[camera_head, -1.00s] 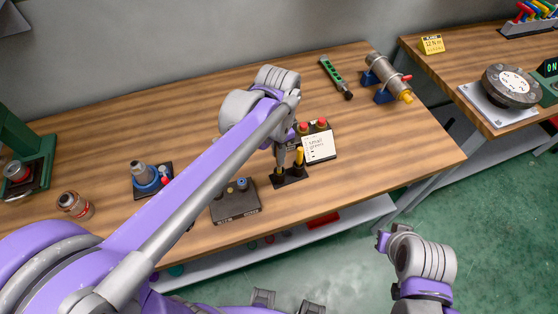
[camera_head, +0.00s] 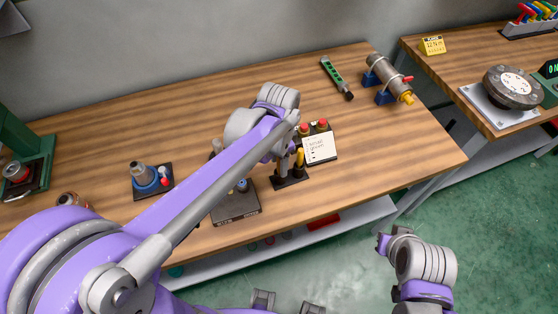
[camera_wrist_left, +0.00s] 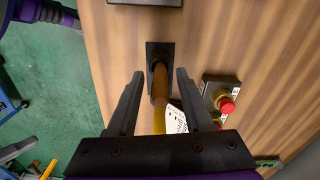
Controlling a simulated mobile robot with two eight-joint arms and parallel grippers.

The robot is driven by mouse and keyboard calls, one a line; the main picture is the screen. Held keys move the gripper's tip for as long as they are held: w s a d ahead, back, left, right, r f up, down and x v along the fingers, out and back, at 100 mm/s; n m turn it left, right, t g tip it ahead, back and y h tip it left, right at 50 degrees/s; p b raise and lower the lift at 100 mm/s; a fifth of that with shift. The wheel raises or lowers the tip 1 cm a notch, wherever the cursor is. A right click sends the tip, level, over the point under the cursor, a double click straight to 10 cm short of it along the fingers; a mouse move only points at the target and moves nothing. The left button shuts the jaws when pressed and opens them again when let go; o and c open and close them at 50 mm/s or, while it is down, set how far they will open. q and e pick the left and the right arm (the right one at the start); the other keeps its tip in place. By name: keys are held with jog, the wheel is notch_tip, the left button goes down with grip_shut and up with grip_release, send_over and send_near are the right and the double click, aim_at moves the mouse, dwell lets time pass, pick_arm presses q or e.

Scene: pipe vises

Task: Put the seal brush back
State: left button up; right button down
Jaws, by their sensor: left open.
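The seal brush, with a brown and yellow handle (camera_head: 300,158), stands upright in a small black holder (camera_head: 291,181) near the bench's front edge. In the left wrist view, the brush (camera_wrist_left: 160,88) rises from the holder (camera_wrist_left: 153,51) between my fingers. My left gripper (camera_wrist_left: 160,76) is open around the handle, with a gap visible on both sides. In the head view, my forearm and wrist hide most of this gripper. My right arm shows at the lower right, but I cannot make out its gripper.
A white note card (camera_head: 319,148) and a box with red buttons (camera_head: 322,125) stand just behind the holder. A dark grey box (camera_head: 236,206) is at its left. A green tool (camera_head: 336,76) and a clamped pipe (camera_head: 390,77) lie farther back. The bench's right end is clear.

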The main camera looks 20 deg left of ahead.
pick_arm(q)
notch_tip(320, 180, up, 12)
jog(key=shift+f+p, duration=0.2)
jog(key=shift+p, duration=0.3)
jog(key=shift+s+a+r, duration=0.1)
jog(key=shift+s+r, duration=0.05)
jog(key=s+a+f+n+t, duration=0.2)
jog(key=s+f+n, duration=0.1)
jog(key=s, duration=0.1)
jog(key=s+a+f+n+t, duration=0.2)
jog(key=s+f+n, duration=0.1)
jog(key=s+f, duration=0.1)
jog(key=s+a+f+n+t, duration=0.1)
jog(key=s+a+f+n, duration=0.1)
jog(key=s+f+n, duration=0.1)
jog(key=shift+s+a+f+t, duration=0.15)
jog(key=shift+s+f+t, duration=0.25)
jog(key=shift+s+f, duration=0.2)
jog(key=shift+s+a, duration=0.1)
